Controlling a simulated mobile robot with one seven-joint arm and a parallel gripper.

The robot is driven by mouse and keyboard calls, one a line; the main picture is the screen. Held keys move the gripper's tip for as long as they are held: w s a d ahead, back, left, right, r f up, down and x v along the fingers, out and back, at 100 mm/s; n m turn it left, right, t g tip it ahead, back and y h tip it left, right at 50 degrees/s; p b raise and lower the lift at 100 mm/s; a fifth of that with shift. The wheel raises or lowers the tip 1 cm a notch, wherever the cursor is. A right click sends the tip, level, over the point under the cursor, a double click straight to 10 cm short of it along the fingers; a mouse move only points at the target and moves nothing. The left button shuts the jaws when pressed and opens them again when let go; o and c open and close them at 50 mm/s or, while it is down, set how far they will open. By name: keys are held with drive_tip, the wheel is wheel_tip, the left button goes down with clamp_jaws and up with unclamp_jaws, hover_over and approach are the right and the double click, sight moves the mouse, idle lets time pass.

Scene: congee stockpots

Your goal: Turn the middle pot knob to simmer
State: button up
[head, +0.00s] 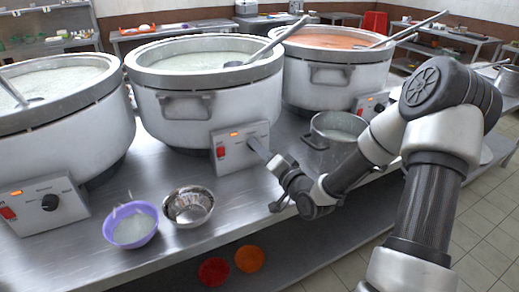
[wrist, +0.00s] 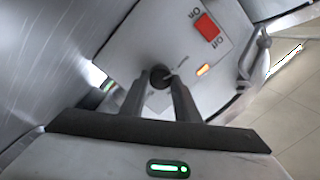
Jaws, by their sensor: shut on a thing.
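The middle pot (head: 205,105) is a large white stockpot with pale congee and a ladle resting in it. Its control box (head: 229,158) faces me on the steel counter; the box also shows in the wrist view (wrist: 140,45). The black round knob (wrist: 161,76) sits between my two fingertips in the wrist view, with a pointer mark at its right. My gripper (wrist: 160,88) is shut on this knob. In the head view my gripper (head: 256,145) reaches the box from the right and hides the knob. The dial's lettering is too small to read.
The box has a red switch (wrist: 207,26) and a lit orange lamp (wrist: 203,70). A left pot (head: 60,115) and a right pot (head: 335,80) flank it. A small saucepan (head: 335,135), purple bowl (head: 132,225) and steel bowl (head: 188,205) stand near my arm.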

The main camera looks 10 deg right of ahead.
drive_tip(key=shift+m, duration=0.3)
drive_tip(key=m+p, duration=0.3)
drive_tip(key=m, duration=0.3)
drive_tip(key=shift+m+t, duration=0.3)
drive_tip(key=shift+m, duration=0.1)
drive_tip(key=m, duration=0.4)
drive_tip(key=m+p, duration=0.1)
drive_tip(key=m, duration=0.1)
drive_tip(key=shift+f+m+h, duration=0.25)
drive_tip(key=shift+m+h, duration=0.05)
drive_tip(key=shift+m, duration=0.1)
drive_tip(key=o, duration=1)
drive_tip(key=shift+o, duration=0.2)
drive_tip(key=shift+s, duration=0.1)
drive_tip(key=v, duration=1.7)
drive_tip(key=shift+s+f+p, duration=0.15)
drive_tip(key=shift+f+p, duration=0.2)
drive_tip(key=shift+p, duration=0.1)
